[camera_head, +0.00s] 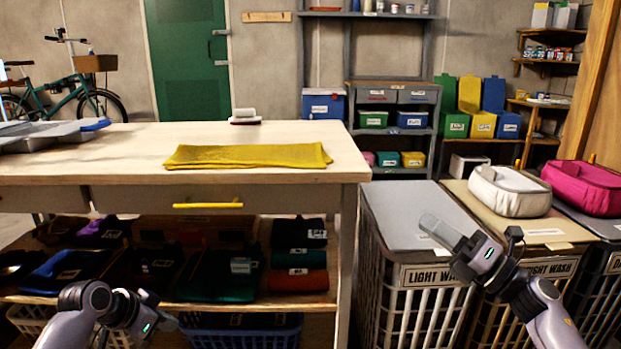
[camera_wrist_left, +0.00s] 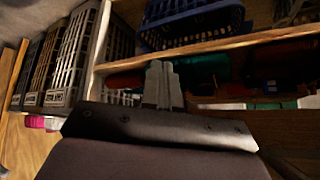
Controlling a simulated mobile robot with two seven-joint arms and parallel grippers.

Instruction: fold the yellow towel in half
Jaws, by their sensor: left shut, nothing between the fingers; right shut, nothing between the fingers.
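The yellow towel (camera_head: 248,156) lies flat on the wooden table (camera_head: 110,165) in the head view, as a long band near the table's right half. From this low angle I cannot tell whether it is folded. My left gripper (camera_head: 172,324) is low in front of the table's lower shelf, well below the towel, shut and empty. In the left wrist view its fingers (camera_wrist_left: 162,84) are together with nothing between them. My right gripper (camera_head: 432,224) is shut and empty over the grey lid of the light wash hamper, to the right of the table and apart from the towel.
A small white-topped object (camera_head: 245,117) stands behind the towel. A grey tray (camera_head: 45,138) sits at the table's left end. Lidded hampers (camera_head: 408,210) stand to the right, bearing a white bag (camera_head: 509,191) and a pink bag (camera_head: 582,188). The tabletop around the towel is clear.

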